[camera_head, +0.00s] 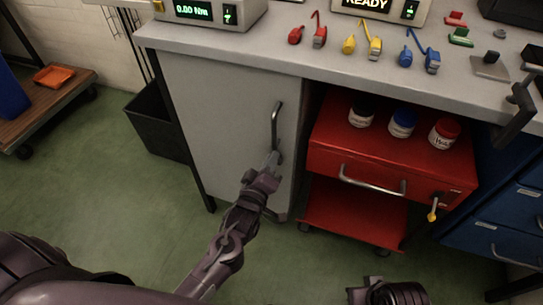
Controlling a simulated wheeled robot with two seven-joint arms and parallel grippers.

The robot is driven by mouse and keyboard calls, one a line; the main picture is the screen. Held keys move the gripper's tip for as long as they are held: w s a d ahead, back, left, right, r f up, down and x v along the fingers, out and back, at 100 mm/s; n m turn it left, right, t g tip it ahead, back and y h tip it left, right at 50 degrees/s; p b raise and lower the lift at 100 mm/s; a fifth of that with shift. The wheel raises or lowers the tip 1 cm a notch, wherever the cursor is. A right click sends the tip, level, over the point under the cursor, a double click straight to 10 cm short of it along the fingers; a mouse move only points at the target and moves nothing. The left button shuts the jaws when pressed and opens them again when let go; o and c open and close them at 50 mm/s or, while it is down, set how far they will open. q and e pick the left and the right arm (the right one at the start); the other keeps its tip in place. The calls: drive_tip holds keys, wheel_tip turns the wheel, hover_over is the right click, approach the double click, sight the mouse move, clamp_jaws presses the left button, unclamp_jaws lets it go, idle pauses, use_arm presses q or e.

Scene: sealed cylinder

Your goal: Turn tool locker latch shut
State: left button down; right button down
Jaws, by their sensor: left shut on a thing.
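The tool locker (232,115) is the grey cabinet under the left part of the workbench, and its door looks closed. A dark bar handle (276,122) stands upright near the right edge of the door. My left gripper (273,160) is at the lower end of this handle and shut on it. The fingers partly hide the handle's lower end. No separate latch can be made out. My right gripper (365,290) is only partly in view at the bottom edge, well away from the locker, and its jaws cannot be made out.
A red cart (375,155) with several jars stands right of the locker, with a key in its drawer. Blue drawers (505,225) stand at the far right. The workbench (270,58) carries coloured tools. A black bin (158,125) stands left. The green floor in front is clear.

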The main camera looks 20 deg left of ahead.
use_arm(q)
drive_tip(key=shift+a+f+n+p, duration=0.15)
drive_tip(key=shift+n+p, duration=0.75)
drive_tip(key=shift+n, duration=0.95)
drive_tip(key=shift+f+n+p, duration=0.15)
drive_tip(key=shift+n+p, duration=0.7)
drive_tip(key=shift+n, duration=1)
use_arm(e)
drive_tip(key=shift+m+g+h, duration=0.4)
drive_tip(key=shift+g+h, duration=0.1)
drive_tip(key=shift+g, duration=0.3)
drive_tip(key=shift+s+d+f, duration=0.15)
drive_tip(key=shift+d+f, duration=0.6)
drive_tip(key=shift+f, duration=0.2)
drive_tip(key=shift+s+d+f, duration=0.1)
drive_tip(key=shift+d+f, duration=0.6)
drive_tip(key=shift+f, duration=0.2)
use_arm(q)
drive_tip(key=c, duration=1.5)
unclamp_jaws()
drive_tip(key=shift+s, duration=0.1)
use_arm(e)
drive_tip(key=shift+r, duration=0.1)
